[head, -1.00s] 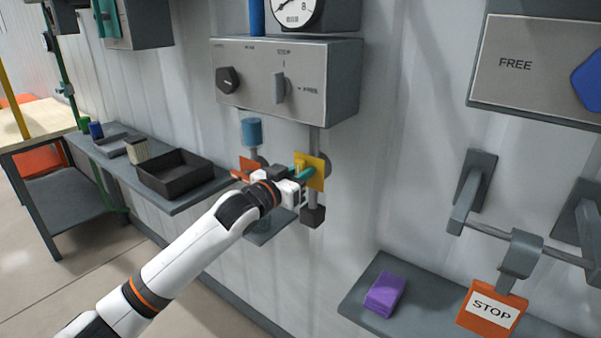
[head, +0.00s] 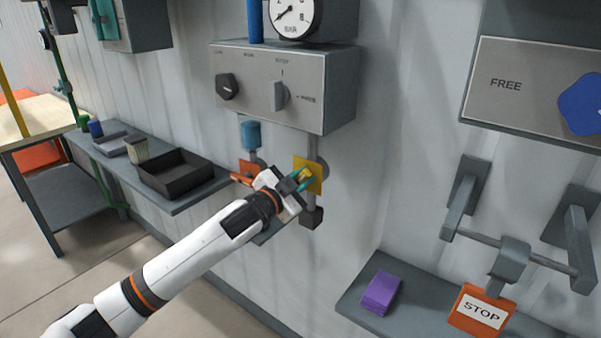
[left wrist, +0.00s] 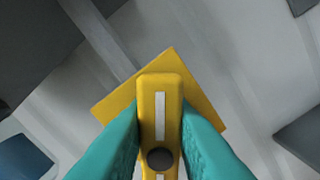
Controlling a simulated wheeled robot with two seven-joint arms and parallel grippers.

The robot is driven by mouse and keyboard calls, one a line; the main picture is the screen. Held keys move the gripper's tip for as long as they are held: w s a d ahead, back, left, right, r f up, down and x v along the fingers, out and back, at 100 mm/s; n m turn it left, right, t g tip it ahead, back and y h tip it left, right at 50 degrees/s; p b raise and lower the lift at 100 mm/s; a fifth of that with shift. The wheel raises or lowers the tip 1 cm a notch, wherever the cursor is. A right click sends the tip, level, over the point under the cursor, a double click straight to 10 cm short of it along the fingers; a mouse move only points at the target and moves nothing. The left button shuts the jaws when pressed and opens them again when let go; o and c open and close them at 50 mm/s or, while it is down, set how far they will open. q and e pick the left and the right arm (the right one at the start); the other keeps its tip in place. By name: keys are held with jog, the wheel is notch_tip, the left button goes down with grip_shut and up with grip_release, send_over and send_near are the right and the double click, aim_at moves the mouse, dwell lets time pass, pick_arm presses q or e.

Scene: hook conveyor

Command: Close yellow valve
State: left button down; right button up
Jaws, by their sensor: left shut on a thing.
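The yellow valve has a square yellow plate (head: 315,168) on a grey vertical pipe below the control box. Its yellow handle, with a white stripe and a dark round hub, shows in the left wrist view (left wrist: 161,95). My left gripper (head: 303,178) is at the valve, its teal fingers on both sides of the handle. It is shut on the handle, and the fingers hide its sides. In the left wrist view the handle stands upright between the fingers (left wrist: 160,135), and the plate (left wrist: 205,95) looks tilted behind it. My right gripper is not in view.
An orange valve (head: 246,170) sits just left of my gripper. Above is a grey control box (head: 240,75) with knobs and a gauge (head: 293,15). A shelf with a black tray (head: 175,178) is at left. A purple block (head: 381,293) and an orange STOP sign (head: 481,311) are at right.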

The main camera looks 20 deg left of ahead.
pick_arm(q)
jog(key=m+p, duration=0.1)
jog(key=m, duration=0.2)
jog(key=m+p, duration=0.1)
jog(key=m, duration=0.1)
jog(key=shift+d+f+m, duration=0.15)
jog(key=shift+d+m, duration=0.05)
jog(key=shift+m, duration=0.2)
jog(key=shift+s+f+m+p, duration=0.15)
jog(key=shift+m+p, duration=0.1)
jog(key=shift+m, duration=0.6)
jog(key=shift+w+f+m+p, duration=0.1)
jog(key=shift+m+p, duration=0.1)
jog(key=shift+m, duration=0.6)
jog(key=shift+s+f+m+p, duration=0.15)
jog(key=shift+m+p, duration=0.1)
jog(key=shift+m, duration=0.6)
jog(key=shift+w, duration=0.1)
jog(key=c, duration=1.3)
grip_release()
jog(key=shift+b+v, duration=1.75)
jog(key=shift+v, duration=4.3)
